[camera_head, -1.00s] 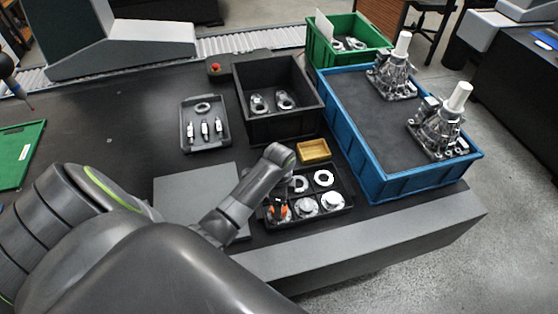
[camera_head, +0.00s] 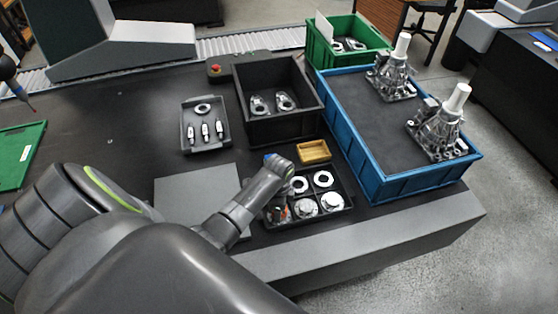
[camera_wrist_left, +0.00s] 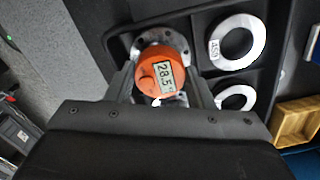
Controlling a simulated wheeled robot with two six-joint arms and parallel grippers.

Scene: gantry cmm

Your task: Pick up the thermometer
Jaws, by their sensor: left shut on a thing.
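The thermometer (camera_wrist_left: 163,72) is a round orange unit with a small display reading about 28.5. In the left wrist view it sits between the two fingers of my left gripper (camera_wrist_left: 160,92), which is shut on it. In the head view a little of the thermometer's orange (camera_head: 281,213) shows at the near left compartment of the black divided tray (camera_head: 318,217). My left wrist hides much of it there. I cannot tell whether it is clear of the tray. My right gripper is not in view.
The divided tray also holds white rings (camera_head: 323,178) and round metal parts (camera_head: 332,202). A yellow box (camera_head: 313,152) stands just behind it, a blue crate (camera_head: 405,182) to the right. A black bin (camera_head: 280,129) stands behind, and a grey plate (camera_head: 190,190) lies left.

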